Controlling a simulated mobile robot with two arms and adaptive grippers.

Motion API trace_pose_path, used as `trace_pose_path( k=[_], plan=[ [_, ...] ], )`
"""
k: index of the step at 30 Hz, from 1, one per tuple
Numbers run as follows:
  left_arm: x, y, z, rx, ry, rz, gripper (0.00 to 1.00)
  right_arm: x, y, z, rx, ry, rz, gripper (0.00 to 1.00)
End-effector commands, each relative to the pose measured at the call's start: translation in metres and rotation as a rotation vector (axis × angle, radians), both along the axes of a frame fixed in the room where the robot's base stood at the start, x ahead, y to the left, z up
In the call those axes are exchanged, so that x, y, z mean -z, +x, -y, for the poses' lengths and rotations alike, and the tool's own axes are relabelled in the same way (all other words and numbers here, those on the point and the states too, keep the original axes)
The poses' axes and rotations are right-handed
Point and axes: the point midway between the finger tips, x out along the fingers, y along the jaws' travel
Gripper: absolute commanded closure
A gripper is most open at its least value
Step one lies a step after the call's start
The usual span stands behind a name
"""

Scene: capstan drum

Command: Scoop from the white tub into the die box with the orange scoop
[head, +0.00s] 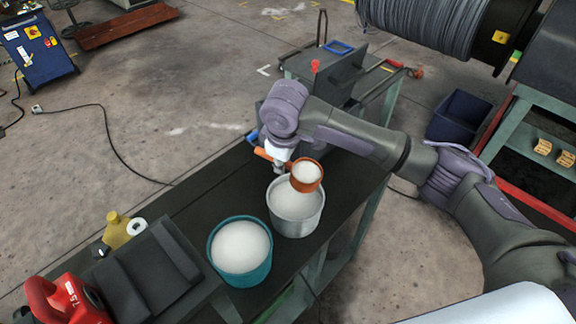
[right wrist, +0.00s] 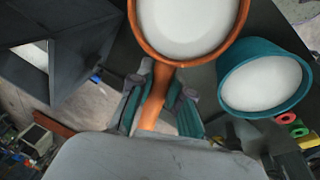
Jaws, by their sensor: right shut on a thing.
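The orange scoop (head: 306,176) is full of white powder and sits over the white tub (head: 296,225), its bowl overlapping the far rim in the head view. My right gripper (head: 277,157) is shut on the scoop's handle. In the right wrist view the gripper (right wrist: 160,98) has the orange handle (right wrist: 153,103) between its fingers, and the bowl looks level. The white tub holds white powder; the scoop hides part of it. A dark grey angular box (head: 345,72), possibly the die box, stands behind my right arm, partly hidden. My left gripper is out of view.
A teal tub (head: 240,270) of white powder stands beside the white tub. A red jug (head: 68,302), a yellow bottle (head: 118,230) and a dark sloped block (head: 145,275) are at the bench's near left. The bench top (head: 205,190) is clear left of the scoop.

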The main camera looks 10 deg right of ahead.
Motion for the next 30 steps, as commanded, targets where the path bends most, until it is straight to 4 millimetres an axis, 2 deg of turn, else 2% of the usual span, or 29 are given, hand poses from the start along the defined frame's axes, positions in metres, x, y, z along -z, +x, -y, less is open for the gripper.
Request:
trace_pose_path(
  k=[4,12,15,30],
  plan=[
    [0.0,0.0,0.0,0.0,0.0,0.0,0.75,-0.012,0.001,0.0,0.0,0.002,0.004,1.0],
    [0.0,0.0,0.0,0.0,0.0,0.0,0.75,-0.054,0.001,0.0,0.0,0.002,0.004,1.0],
    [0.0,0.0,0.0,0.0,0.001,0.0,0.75,-0.063,0.0,0.0,-0.001,0.002,0.003,1.0],
    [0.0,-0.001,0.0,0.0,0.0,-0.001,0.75,-0.066,0.005,0.004,0.007,0.003,0.002,1.0]
  ],
)
